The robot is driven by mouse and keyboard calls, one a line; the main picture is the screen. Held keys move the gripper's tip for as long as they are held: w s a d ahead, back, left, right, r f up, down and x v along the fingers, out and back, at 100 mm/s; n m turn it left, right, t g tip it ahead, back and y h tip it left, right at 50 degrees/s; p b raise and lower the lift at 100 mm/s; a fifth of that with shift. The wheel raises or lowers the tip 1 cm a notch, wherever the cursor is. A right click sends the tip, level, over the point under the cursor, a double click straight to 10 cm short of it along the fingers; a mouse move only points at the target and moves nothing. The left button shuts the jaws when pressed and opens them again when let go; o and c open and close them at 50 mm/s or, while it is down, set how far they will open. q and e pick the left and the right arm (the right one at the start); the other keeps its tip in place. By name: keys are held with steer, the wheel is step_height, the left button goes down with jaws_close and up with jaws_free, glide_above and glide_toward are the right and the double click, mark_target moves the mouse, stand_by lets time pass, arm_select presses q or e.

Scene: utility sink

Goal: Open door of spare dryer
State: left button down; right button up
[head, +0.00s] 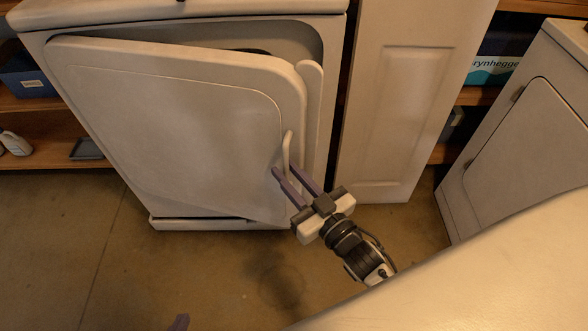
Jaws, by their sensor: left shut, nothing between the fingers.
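The dryer (70,29) is a white box-shaped machine at the upper left of the head view. Its white door (170,120) stands ajar, with a dark gap along its top and a gap along its right side. A slim upright handle (288,148) is on the door's right edge. My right gripper (285,168) is at the lower end of this handle, its two purple fingers apart. I cannot tell whether they touch the handle. My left gripper (181,322) shows only as a purple tip at the bottom edge, shut and away from the door.
A white panelled door (402,100) stands just right of the dryer. Another white machine (530,150) is at the far right. A pale surface (490,270) fills the lower right. Shelves hold a blue bin (28,82) and a bottle (15,143). The floor (110,260) at lower left is clear.

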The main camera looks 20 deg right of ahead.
steer(key=shift+o, duration=0.6)
steer(key=shift+s+d, duration=0.15)
steer(key=shift+d, duration=0.05)
steer(key=v, duration=1)
steer(key=shift+a, duration=0.1)
